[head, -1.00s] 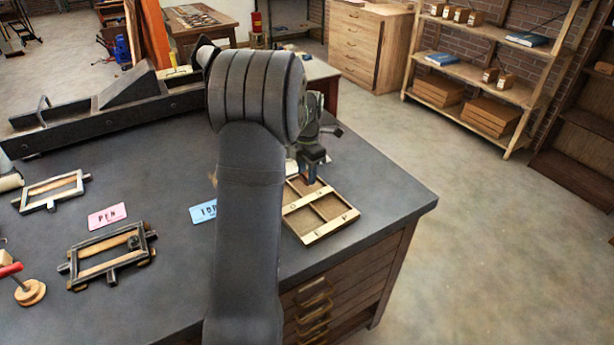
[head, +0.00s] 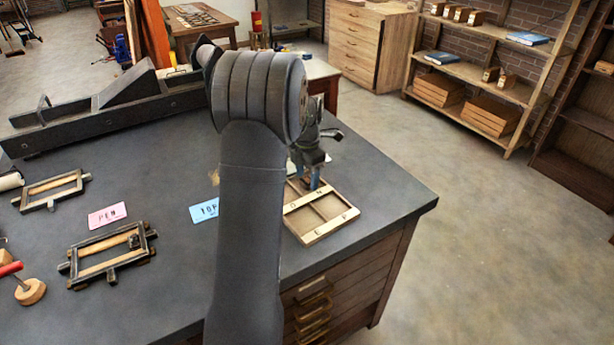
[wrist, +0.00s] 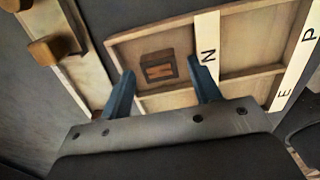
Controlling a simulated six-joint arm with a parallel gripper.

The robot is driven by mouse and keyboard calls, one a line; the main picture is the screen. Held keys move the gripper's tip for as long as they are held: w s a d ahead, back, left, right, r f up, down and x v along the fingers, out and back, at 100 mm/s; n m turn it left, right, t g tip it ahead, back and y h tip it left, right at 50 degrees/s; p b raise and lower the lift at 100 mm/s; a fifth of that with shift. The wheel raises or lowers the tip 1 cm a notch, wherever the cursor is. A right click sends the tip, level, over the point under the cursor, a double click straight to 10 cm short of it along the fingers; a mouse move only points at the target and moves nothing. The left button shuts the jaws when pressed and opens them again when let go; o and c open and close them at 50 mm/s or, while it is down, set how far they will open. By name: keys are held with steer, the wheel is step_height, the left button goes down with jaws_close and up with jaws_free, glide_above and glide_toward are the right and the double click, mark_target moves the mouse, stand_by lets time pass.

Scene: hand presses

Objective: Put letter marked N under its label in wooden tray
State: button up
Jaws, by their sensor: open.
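The wooden tray (head: 322,233) lies near the right corner of the dark bench, with white label strips across its compartments. In the wrist view, the N label (wrist: 208,56) is on the nearer strip. A small dark block with an orange-brown face (wrist: 158,70) lies in the tray compartment beside that label, apart from the walls. Its letter is too small to read. My gripper (wrist: 160,66) is open over the tray, with its blue fingertips on either side of the block in view and nothing visibly held. In the head view, my gripper (head: 309,182) is over the tray's far part.
Blue (head: 204,210) and pink (head: 107,215) word cards lie on the bench left of my arm. Two dark metal frames (head: 108,257) (head: 52,190) lie farther left, with a red-handled tool (head: 28,290). A long dark press (head: 110,115) stands behind. The bench between is mostly clear.

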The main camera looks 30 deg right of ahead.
step_height(320, 180, up, 12)
stand_by(0.4)
steer(key=shift+f, duration=0.1)
glide_above(307, 180)
steer(key=shift+f, duration=4.35)
